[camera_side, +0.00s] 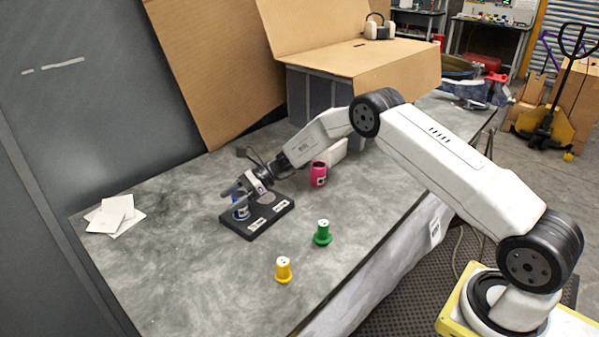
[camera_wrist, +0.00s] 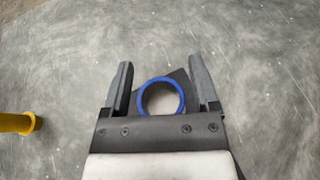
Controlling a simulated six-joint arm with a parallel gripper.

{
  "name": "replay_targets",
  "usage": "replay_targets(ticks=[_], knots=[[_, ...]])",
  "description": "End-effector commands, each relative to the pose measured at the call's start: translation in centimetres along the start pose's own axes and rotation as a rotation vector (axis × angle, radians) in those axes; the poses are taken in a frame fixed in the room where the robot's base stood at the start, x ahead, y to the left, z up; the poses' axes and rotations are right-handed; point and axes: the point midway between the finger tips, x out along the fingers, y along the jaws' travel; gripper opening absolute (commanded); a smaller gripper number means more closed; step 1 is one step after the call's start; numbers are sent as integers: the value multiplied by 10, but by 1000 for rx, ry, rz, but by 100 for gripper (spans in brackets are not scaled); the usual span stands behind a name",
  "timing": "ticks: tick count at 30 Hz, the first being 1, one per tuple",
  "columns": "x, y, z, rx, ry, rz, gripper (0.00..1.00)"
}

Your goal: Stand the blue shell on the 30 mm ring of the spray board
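The blue shell (camera_side: 240,212) stands upright at the left end of the dark spray board (camera_side: 256,234). In the wrist view the blue shell (camera_wrist: 141,98) shows from above as a blue rim around a pale middle. My gripper (camera_side: 236,190) is at the shell, with its fingers to either side. In the wrist view my gripper (camera_wrist: 161,68) is open, with a small gap between each finger and the rim. A dark corner of the board (camera_wrist: 181,77) shows behind the rim. The board's two white labels are too small to read. A pale round spot (camera_side: 266,198) shows on its right part.
A green shell (camera_side: 322,233) and a yellow shell (camera_side: 283,270) stand in front of the board; the yellow one (camera_wrist: 17,123) is at the left in the wrist view. A pink shell (camera_side: 318,175) stands behind. White papers (camera_side: 115,214) lie at left. Cardboard panels (camera_side: 220,70) rise behind.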

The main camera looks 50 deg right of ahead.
Motion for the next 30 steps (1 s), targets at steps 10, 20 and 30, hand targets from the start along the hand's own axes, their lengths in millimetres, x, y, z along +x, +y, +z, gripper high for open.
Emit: replay_targets(ticks=[10,20,30], knots=[[0,0,0,0,1,0,92],[-21,-1,0,0,0,-3,92],[-63,0,0,0,0,-1,92]])
